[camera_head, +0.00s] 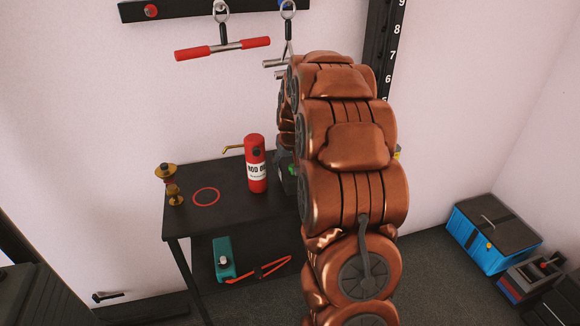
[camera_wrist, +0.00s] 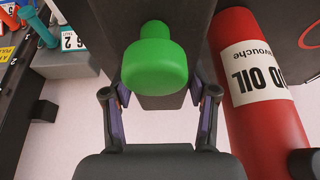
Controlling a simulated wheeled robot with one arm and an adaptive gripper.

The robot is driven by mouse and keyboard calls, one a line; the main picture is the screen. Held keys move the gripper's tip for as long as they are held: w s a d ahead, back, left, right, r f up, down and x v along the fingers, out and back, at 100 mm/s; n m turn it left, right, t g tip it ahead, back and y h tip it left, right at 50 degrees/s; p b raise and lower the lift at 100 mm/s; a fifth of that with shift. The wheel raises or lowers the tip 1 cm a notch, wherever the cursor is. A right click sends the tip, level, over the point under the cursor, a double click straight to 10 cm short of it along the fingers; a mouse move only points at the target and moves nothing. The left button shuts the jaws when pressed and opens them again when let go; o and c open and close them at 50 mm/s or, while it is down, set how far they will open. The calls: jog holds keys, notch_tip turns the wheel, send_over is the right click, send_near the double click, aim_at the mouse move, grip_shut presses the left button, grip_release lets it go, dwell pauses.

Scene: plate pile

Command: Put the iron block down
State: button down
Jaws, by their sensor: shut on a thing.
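The iron block is a dark grey block (camera_wrist: 160,20) with a round green knob (camera_wrist: 155,60) on it in the wrist view. My gripper (camera_wrist: 160,98) has a finger on each side of the block and is shut on it. In the head view part of a dark block with green on it (camera_head: 287,182) shows just right of the red oil can (camera_head: 256,165); my arm covers the rest and the gripper. I cannot tell whether the block touches the black table (camera_head: 228,212).
The oil can also stands close on the right in the wrist view (camera_wrist: 255,85). A red ring (camera_head: 206,196) marks clear tabletop left of the can. Brass pieces (camera_head: 172,185) stand at the left edge. A teal tool (camera_head: 224,258) lies on the lower shelf. A blue crate (camera_head: 480,245) is at right.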

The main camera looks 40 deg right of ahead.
aim_at(284, 159)
jog(key=w, duration=0.1)
jog(key=w+d, duration=0.1)
jog(key=w, duration=0.1)
jog(key=w+d+p, duration=0.1)
jog(key=w, duration=0.1)
jog(key=shift+w+f, duration=0.25)
jog(key=shift+w, duration=0.05)
jog(key=shift+f+p, duration=0.8)
jog(key=shift+f, duration=0.9)
jog(key=shift+f, duration=0.2)
jog(key=c, duration=0.6)
grip_release()
jog(key=shift+r, duration=0.2)
jog(key=b+v, duration=0.2)
jog(key=v, duration=1)
jog(key=shift+s+b, duration=0.1)
jog(key=shift+b, duration=0.2)
